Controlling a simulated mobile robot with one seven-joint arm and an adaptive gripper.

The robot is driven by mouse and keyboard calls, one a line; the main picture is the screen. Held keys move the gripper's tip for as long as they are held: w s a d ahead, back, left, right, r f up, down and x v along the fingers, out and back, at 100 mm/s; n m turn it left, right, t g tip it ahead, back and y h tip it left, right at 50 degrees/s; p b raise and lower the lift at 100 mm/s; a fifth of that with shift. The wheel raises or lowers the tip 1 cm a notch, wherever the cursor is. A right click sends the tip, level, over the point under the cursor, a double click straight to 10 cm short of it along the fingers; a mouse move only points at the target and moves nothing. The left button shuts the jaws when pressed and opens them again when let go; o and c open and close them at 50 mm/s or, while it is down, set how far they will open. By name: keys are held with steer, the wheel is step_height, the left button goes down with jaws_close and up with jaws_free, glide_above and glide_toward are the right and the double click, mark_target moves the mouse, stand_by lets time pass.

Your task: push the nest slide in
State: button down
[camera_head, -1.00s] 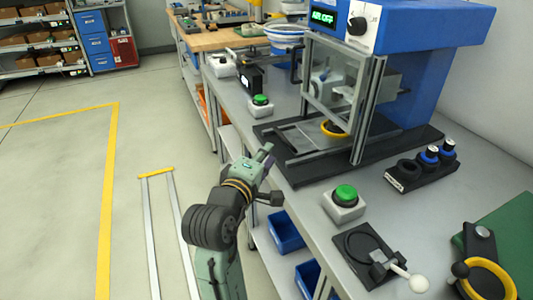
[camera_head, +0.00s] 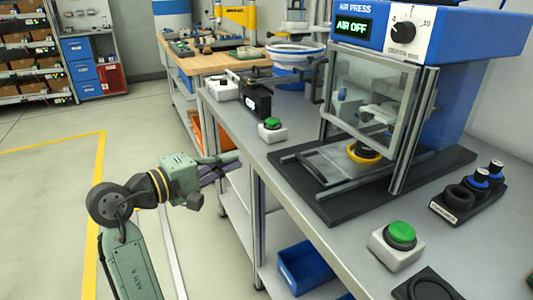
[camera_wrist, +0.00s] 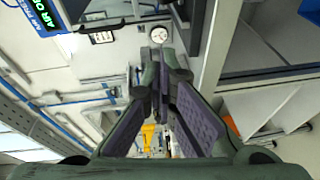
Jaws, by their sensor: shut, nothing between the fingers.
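The blue air press (camera_head: 440,95) stands on the bench, with its clear guard (camera_head: 375,100) in front of the tooling. The nest slide (camera_head: 338,162) is a flat grey plate on rails over a dark base, sticking out at the press's front left. A yellow ring (camera_head: 364,153) sits at its inner end, below the guard. My gripper (camera_head: 236,161) is shut and empty, off the bench's left edge, apart from the slide and left of it. The wrist view shows its purple finger pads (camera_wrist: 195,118) and the press's display (camera_wrist: 42,18), but I cannot make out the slide there.
A green button box (camera_head: 272,130) stands left of the slide and another (camera_head: 397,245) in front of the press. A dark holder (camera_head: 468,200) with black and blue parts lies to the right. Floor left of the bench is open.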

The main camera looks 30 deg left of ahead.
steer(key=p+x, duration=0.1)
steer(key=x, duration=0.3)
steer(key=d+p+x, duration=0.1)
steer(key=x, duration=0.3)
steer(key=d+p+x, duration=0.1)
steer(key=x, duration=0.2)
steer(key=shift+d, duration=0.2)
steer(key=shift+w+d+f, duration=0.1)
steer(key=shift+w+d, duration=0.1)
steer(key=shift+d, duration=0.35)
steer(key=shift+w+d, duration=0.1)
steer(key=w+d+p, duration=0.1)
steer(key=w+d, duration=0.1)
steer(key=w+d+p, duration=0.1)
steer(key=w+d, duration=0.1)
steer(key=w+d+p, duration=0.1)
steer(key=w+d, duration=0.1)
steer(key=w, duration=0.1)
steer(key=shift+w+p, duration=0.1)
steer(key=shift+p, duration=0.2)
steer(key=shift+w+d, duration=0.15)
steer(key=shift+w, duration=0.2)
